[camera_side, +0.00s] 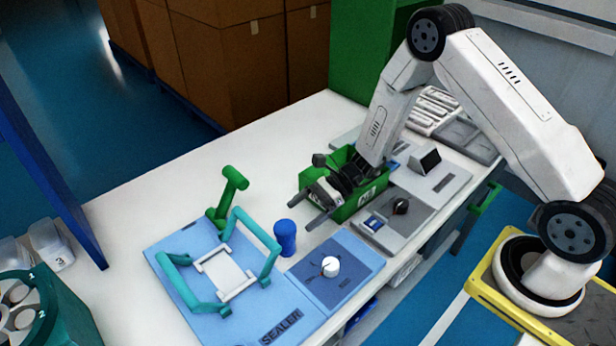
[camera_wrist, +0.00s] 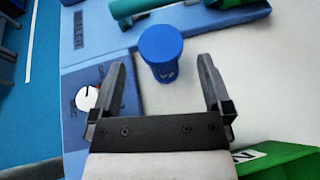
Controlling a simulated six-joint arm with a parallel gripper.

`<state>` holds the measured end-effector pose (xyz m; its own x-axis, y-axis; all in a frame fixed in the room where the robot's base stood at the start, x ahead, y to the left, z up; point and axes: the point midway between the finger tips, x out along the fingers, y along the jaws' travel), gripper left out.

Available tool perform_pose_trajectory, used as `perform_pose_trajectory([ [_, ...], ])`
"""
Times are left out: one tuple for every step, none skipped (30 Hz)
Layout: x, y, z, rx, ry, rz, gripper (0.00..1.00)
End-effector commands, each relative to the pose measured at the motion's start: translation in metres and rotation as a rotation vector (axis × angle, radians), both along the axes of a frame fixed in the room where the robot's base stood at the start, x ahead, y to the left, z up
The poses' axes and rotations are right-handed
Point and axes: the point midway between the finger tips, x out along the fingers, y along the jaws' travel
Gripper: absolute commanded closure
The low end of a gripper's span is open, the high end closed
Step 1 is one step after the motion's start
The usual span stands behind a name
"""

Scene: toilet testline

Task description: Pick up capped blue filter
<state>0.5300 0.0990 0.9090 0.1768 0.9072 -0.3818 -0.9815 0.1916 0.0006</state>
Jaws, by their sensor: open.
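The capped blue filter (camera_side: 285,238) stands upright on the white table, beside the light blue sealer base. In the wrist view the blue filter (camera_wrist: 161,50) shows its round cap from above, ahead of the fingertips and between their lines. My gripper (camera_side: 306,213) is open and empty, to the right of the filter in the side view and apart from it. In the wrist view both fingers of my gripper (camera_wrist: 164,75) are spread wide with bare table between them.
The sealer (camera_side: 215,275) with teal handles and a white knob (camera_side: 330,266) stands close to the filter. A green bin (camera_side: 345,205) is just behind my gripper. A green lever (camera_side: 228,196) rises behind the sealer. The table at the back left is clear.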

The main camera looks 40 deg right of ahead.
Motion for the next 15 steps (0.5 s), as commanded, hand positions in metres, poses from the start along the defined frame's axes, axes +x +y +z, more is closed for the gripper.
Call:
perform_pose_trajectory([
  [0.0, 0.003, -0.001, 0.0, 0.0, 0.002, 0.0],
  [0.001, 0.005, -0.002, 0.0, -0.001, 0.001, 0.0],
  [0.001, 0.005, -0.002, 0.0, -0.001, 0.0, 0.0],
  [0.001, 0.006, -0.002, 0.0, -0.001, 0.0, 0.0],
  [0.001, 0.006, -0.002, 0.0, -0.001, 0.0, 0.0],
  [0.001, 0.006, -0.002, 0.0, -0.001, 0.0, 0.0],
  [0.001, 0.006, -0.002, 0.0, -0.001, 0.0, 0.0],
  [0.001, 0.006, -0.002, 0.0, -0.001, 0.0, 0.0],
  [0.001, 0.007, -0.003, 0.0, -0.001, 0.0, 0.0],
  [0.001, 0.008, -0.003, -0.001, 0.0, 0.001, 0.0],
  [0.001, 0.01, -0.004, -0.001, 0.0, 0.001, 0.0],
  [0.002, 0.012, -0.005, -0.001, 0.0, 0.002, 0.0],
  [0.002, 0.015, -0.006, -0.001, 0.0, 0.003, 0.0],
  [0.002, 0.018, -0.008, -0.001, 0.0, 0.003, 0.0],
  [0.003, 0.022, -0.009, -0.001, 0.0, 0.003, 0.0],
])
